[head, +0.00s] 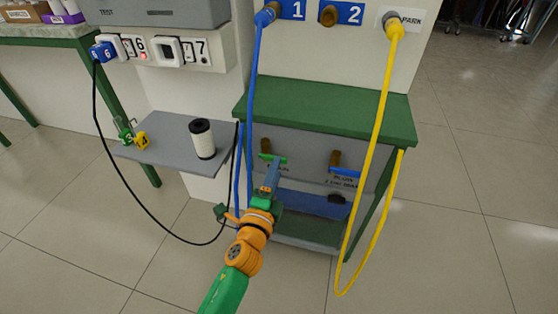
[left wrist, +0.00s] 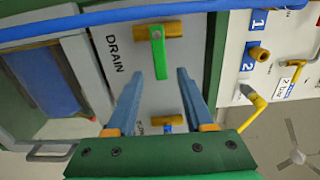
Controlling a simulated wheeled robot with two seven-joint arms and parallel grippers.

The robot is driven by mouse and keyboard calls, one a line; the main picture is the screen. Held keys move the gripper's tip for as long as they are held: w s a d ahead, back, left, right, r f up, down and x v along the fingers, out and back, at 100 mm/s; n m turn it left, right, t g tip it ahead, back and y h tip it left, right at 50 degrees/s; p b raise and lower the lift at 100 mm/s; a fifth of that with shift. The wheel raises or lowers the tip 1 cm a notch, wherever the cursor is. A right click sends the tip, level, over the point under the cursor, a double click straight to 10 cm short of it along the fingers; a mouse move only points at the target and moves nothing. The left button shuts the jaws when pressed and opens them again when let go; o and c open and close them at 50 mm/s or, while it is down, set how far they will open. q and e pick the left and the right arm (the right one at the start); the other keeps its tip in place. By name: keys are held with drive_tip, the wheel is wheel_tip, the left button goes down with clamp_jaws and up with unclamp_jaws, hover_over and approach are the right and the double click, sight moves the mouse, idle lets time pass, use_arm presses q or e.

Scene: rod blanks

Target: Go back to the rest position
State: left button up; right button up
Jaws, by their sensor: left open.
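My left gripper (head: 270,178) is open and empty in front of the grey panel under the green bench in the head view. In the left wrist view its two blue fingers (left wrist: 160,84) stand apart. The drain valve's green handle (left wrist: 157,52) appears between and beyond the fingertips, on a brass body (left wrist: 172,30) beside the word DRAIN. The green handle also shows in the head view (head: 278,159), just above the gripper. I cannot tell how deep the gap to the handle is. My right gripper is in neither view.
A blue-handled valve (head: 345,172) sits right of the drain valve. A blue hose (head: 250,90) and a yellow hose (head: 377,130) hang in front of the green bench (head: 330,108). A grey shelf (head: 170,165) at left holds a white-and-black cylinder (head: 203,140). A black cable (head: 130,190) loops below.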

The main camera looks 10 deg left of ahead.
use_arm(q)
drive_tip(key=shift+s, duration=1.15)
